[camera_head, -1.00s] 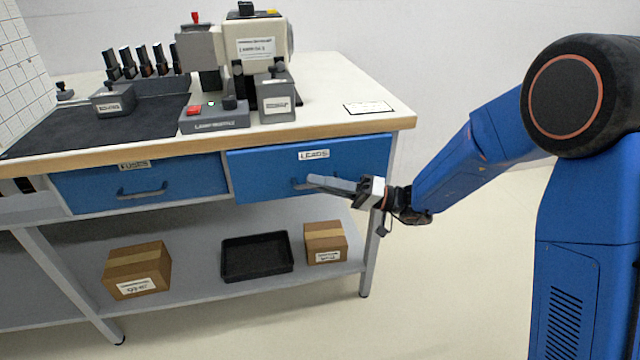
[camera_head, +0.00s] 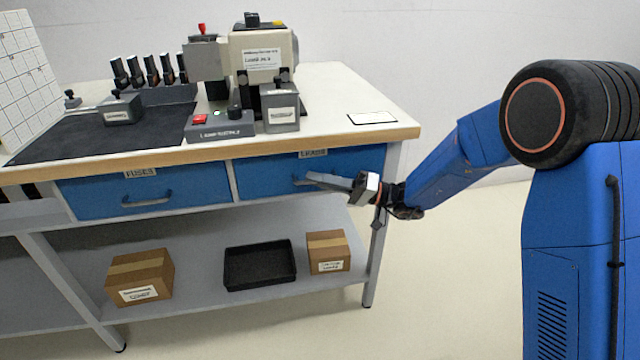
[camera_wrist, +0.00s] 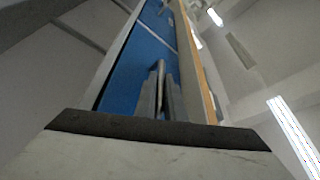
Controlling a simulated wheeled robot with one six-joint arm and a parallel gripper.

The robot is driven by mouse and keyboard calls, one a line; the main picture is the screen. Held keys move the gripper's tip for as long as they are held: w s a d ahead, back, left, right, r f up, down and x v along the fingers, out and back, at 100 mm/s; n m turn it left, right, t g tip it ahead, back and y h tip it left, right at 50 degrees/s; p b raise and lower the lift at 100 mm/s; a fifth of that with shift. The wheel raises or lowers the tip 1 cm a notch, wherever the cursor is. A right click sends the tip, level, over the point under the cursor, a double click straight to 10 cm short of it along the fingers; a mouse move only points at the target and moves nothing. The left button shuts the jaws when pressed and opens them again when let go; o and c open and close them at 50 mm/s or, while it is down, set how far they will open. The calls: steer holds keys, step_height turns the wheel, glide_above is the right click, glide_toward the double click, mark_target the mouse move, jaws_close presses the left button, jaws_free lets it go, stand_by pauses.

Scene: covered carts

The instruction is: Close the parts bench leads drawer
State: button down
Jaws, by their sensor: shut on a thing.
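The leads drawer (camera_head: 270,176) is the blue drawer on the right under the bench top. Its front looks about level with the fuses drawer front (camera_head: 100,194), and the top edge overhangs its label (camera_head: 313,154). I cannot tell if a small gap is left. My gripper (camera_head: 312,179) comes from the right and is shut on the drawer's handle (camera_head: 298,181), which its fingers mostly hide. In the wrist view, the gripper fingers (camera_wrist: 161,92) point at the blue drawer front (camera_wrist: 128,82).
The lower shelf (camera_head: 200,270) holds cardboard boxes and a black tray (camera_head: 260,266). A bench leg (camera_head: 378,240) stands just below my wrist. Open floor lies to the right.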

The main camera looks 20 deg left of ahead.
steer(key=shift+w, duration=0.2)
steer(key=c, duration=2.1)
jaws_free()
steer(key=v, duration=1.7)
steer(key=shift+d+f, duration=0.15)
